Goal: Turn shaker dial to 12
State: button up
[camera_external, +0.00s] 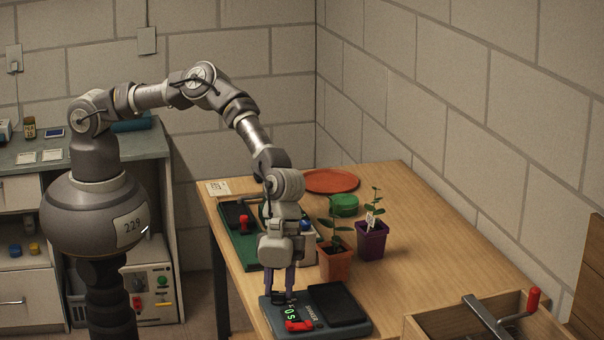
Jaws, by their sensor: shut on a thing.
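The shaker (352,325) is a dark grey box near the front edge of the wooden table, with a black platform (336,303), a small green lit display (290,313) and a red part (299,325) on its front. The display reading is too small to tell for sure. My gripper (282,293) points down at the shaker's left end, with its two fingers shut on the dark dial there. The fingers hide most of the dial, and its setting cannot be read.
An orange pot (336,265) and a purple pot (371,243) with seedlings stand just behind the shaker. A green device (243,250) lies behind my gripper. A green round container (344,205) and an orange dish (331,181) are farther back. A wooden crate (470,327) stands at right.

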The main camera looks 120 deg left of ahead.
jog(key=m+g+b, duration=0.1)
jog(key=m, duration=0.1)
jog(key=m+b, duration=0.1)
jog(key=m, duration=0.1)
jog(key=shift+w+m+g, duration=0.2)
jog(key=shift+m+g, duration=0.2)
jog(key=shift+a, duration=0.1)
dwell(0.3)
jog(key=o, duration=1)
jog(key=shift+o, duration=0.2)
jog(key=p+v, duration=0.1)
jog(key=v, duration=0.6)
jog(key=shift+a+r+p, duration=0.2)
jog(key=shift+r+p, duration=0.15)
jog(key=shift+w+r, duration=0.1)
jog(key=shift+w, duration=0.05)
